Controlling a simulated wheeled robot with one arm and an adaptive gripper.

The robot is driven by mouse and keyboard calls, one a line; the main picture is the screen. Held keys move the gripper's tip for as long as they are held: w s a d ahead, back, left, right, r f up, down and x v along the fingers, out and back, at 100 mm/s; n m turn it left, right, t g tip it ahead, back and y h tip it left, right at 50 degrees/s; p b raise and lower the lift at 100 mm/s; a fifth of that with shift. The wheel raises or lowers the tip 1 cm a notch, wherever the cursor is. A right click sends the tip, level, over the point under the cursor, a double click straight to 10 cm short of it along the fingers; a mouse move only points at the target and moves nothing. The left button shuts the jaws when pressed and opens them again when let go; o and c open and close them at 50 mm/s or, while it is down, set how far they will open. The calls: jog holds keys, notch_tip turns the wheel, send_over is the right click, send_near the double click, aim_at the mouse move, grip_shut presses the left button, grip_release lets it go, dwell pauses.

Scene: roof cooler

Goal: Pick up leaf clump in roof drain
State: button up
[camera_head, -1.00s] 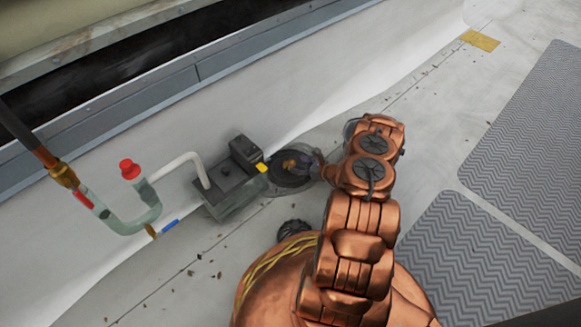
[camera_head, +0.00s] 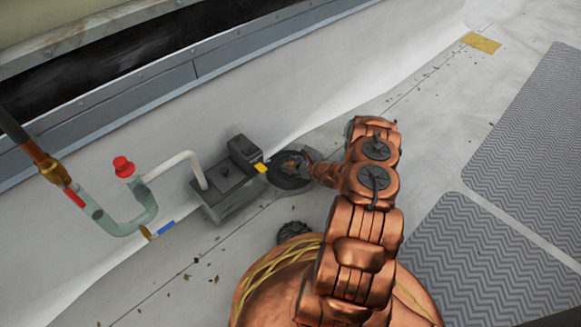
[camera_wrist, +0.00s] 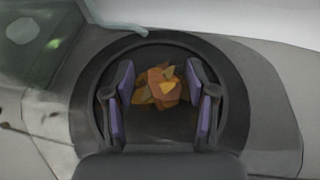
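The leaf clump (camera_wrist: 160,87) is a small orange and brown heap inside the dark round roof drain (camera_wrist: 235,95). In the wrist view it lies between the two purple-padded fingers of my gripper (camera_wrist: 162,102), with a dark gap showing on either side. My gripper is open, and its fingers reach over the drain bowl. In the head view the drain (camera_head: 286,181) sits beside the white wall, with a bit of the clump (camera_head: 291,163) showing. My gripper (camera_head: 309,170) comes in from the right there and partly hides both. The exact fingertip height is hard to tell.
A grey box-shaped unit (camera_head: 227,190) stands just left of the drain, with a yellow tab (camera_head: 261,168) near the rim. A pale pipe and a red-capped trap (camera_head: 123,167) are further left. Grey ribbed mats (camera_head: 470,262) lie right. A dark domed strainer (camera_head: 293,231) sits nearer me.

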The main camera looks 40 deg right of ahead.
jog(key=c, duration=0.6)
jog(key=shift+c, duration=0.2)
